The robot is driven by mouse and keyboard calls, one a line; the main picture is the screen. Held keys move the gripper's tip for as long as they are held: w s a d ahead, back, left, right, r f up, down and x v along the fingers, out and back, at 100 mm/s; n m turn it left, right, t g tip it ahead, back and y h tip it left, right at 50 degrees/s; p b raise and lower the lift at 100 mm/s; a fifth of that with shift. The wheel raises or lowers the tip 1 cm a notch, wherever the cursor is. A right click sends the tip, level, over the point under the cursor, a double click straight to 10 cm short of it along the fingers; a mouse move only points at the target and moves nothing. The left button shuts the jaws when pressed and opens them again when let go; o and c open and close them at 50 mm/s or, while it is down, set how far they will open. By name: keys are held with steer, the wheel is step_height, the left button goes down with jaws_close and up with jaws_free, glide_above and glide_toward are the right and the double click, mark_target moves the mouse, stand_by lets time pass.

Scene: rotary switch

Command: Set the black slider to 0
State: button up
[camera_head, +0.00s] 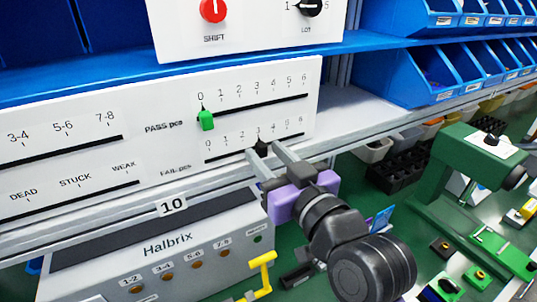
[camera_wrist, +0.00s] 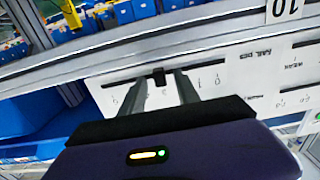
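The black slider (camera_head: 261,147) sits on the lower scale, marked FAIL pcs, of a white panel (camera_head: 150,150). Its pointer is at about 3. The slider also shows in the wrist view (camera_wrist: 159,76). My gripper (camera_head: 265,152) is at the panel with its fingers on either side of the slider. In the wrist view the fingers (camera_wrist: 160,80) are spread, with a gap on both sides of the slider. The lower part of the slider is partly hidden by the fingers in the head view.
A green slider (camera_head: 206,120) stands at 0 on the PASS pcs scale just above. A grey Halbrix box (camera_head: 165,235) is below the panel. A green press (camera_head: 455,185) and small parts are at the right. Blue bins (camera_head: 430,75) line the shelf.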

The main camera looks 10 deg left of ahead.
jaws_close()
stand_by(1.3)
